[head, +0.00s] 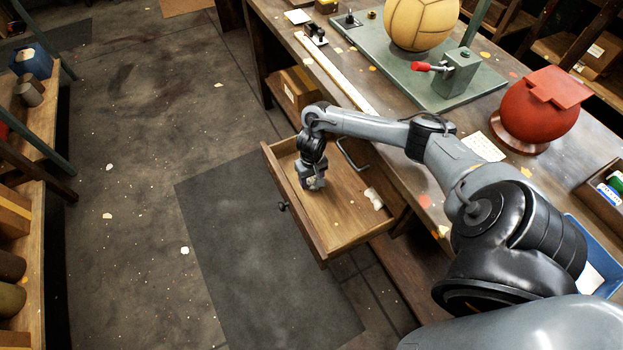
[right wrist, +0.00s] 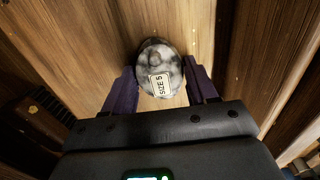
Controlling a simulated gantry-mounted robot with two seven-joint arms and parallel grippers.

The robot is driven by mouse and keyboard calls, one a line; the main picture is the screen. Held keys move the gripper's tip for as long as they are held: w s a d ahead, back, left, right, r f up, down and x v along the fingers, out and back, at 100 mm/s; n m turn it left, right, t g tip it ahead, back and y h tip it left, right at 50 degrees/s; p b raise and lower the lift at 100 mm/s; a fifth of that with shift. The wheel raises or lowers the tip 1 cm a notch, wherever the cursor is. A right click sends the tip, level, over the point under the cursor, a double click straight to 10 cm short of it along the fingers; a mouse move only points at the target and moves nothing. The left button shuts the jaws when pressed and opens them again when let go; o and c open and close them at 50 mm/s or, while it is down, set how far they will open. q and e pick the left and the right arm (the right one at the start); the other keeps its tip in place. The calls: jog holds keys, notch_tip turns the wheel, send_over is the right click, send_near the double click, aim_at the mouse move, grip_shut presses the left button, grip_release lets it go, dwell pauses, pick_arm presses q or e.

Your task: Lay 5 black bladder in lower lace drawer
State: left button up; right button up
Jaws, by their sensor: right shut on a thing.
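The wooden drawer (head: 338,218) stands pulled out from under the bench, open at the top. My right gripper (head: 311,184) is inside the drawer's outline, near its far left part, pointing down. In the right wrist view the fingers (right wrist: 162,88) are shut on a rounded, mottled grey and dark bladder (right wrist: 162,65) with a white "SIZE 5" label facing the camera. Wooden boards lie right behind it; I cannot tell whether it touches them. In the head view the gripper mostly hides it. My left gripper is not in view.
A small pale crumpled thing (head: 373,198) lies in the drawer's right part. On the bench are a tan ball (head: 421,22) on a green plate (head: 400,62), a red ball (head: 538,112) on a stand and a blue tray (head: 590,255). The drawer's middle is bare.

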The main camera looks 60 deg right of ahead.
aim_at(312, 179)
jog(key=o, duration=1.1)
jog(key=shift+f, duration=0.1)
notch_tip(312, 179, up, 12)
jog(key=p, duration=0.7)
jog(key=shift+r, duration=0.2)
